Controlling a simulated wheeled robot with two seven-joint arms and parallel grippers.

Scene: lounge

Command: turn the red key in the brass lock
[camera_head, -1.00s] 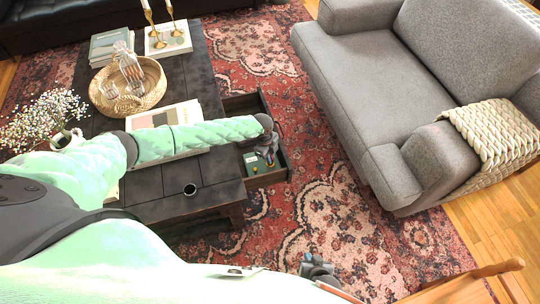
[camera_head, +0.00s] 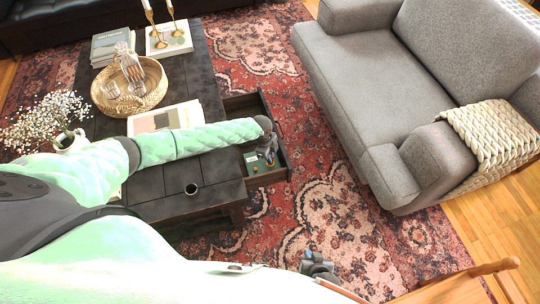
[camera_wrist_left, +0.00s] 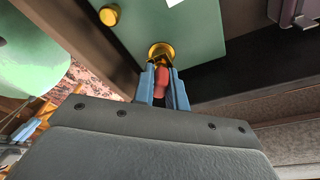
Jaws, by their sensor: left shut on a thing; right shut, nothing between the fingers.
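In the left wrist view the red key (camera_wrist_left: 161,80) is between the blue fingertips of my left gripper (camera_wrist_left: 162,84), which is shut on it. The key's far end meets the brass lock (camera_wrist_left: 161,50) on a green panel (camera_wrist_left: 205,35); how deep it sits is hidden. In the head view my left gripper (camera_head: 268,155) is over the open drawer (camera_head: 280,171) of the dark table, with the green panel (camera_head: 253,160) below it. The key is too small to make out there. My right gripper (camera_head: 318,264) is shut and empty, low over the rug.
A second brass knob (camera_wrist_left: 109,15) stands on the green panel. The drawer walls are close around the left gripper. A grey armchair (camera_head: 370,80) stands to the right.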

